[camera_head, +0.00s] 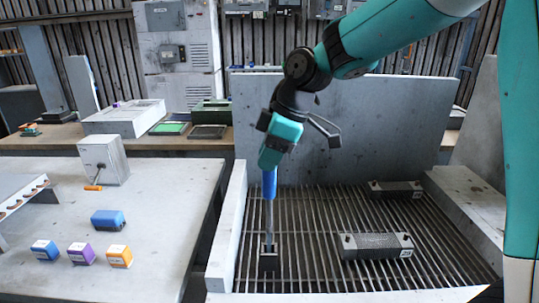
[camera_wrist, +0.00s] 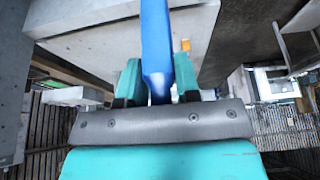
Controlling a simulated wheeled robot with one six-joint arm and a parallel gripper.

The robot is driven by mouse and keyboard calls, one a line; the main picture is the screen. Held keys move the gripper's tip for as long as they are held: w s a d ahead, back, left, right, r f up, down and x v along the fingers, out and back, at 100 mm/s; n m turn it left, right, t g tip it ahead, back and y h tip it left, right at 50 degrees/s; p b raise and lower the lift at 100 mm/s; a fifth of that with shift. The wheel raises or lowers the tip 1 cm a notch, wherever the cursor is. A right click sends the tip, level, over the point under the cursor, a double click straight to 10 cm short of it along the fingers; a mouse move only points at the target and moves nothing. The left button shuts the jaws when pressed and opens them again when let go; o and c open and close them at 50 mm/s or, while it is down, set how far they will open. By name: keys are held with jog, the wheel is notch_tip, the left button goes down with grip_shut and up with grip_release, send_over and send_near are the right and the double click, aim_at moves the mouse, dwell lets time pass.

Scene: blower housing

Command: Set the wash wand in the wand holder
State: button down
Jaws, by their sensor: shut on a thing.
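The wash wand has a blue handle (camera_head: 270,183) and a thin grey shaft (camera_head: 269,222) that hangs almost upright over the slatted grate. My gripper (camera_head: 269,165) is shut on the upper part of the blue handle. In the wrist view the handle (camera_wrist: 156,45) sits between the two teal fingers (camera_wrist: 158,82). A small dark block (camera_head: 268,258), which looks like the wand holder, stands on the grate at the front left. The shaft's lower end meets the top of this block in the picture; I cannot tell whether it is inside it or just above or behind it.
The left table (camera_head: 165,220) carries several small coloured boxes.

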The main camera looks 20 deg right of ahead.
aim_at(269, 197)
jog(key=shift+f, duration=0.1)
jog(key=shift+f+b, duration=2)
jog(key=shift+f, duration=0.5)
jog(key=shift+f+b, duration=1.15)
jog(key=shift+f, duration=0.2)
jog(key=shift+f+b, duration=0.85)
jog(key=shift+f, duration=0.3)
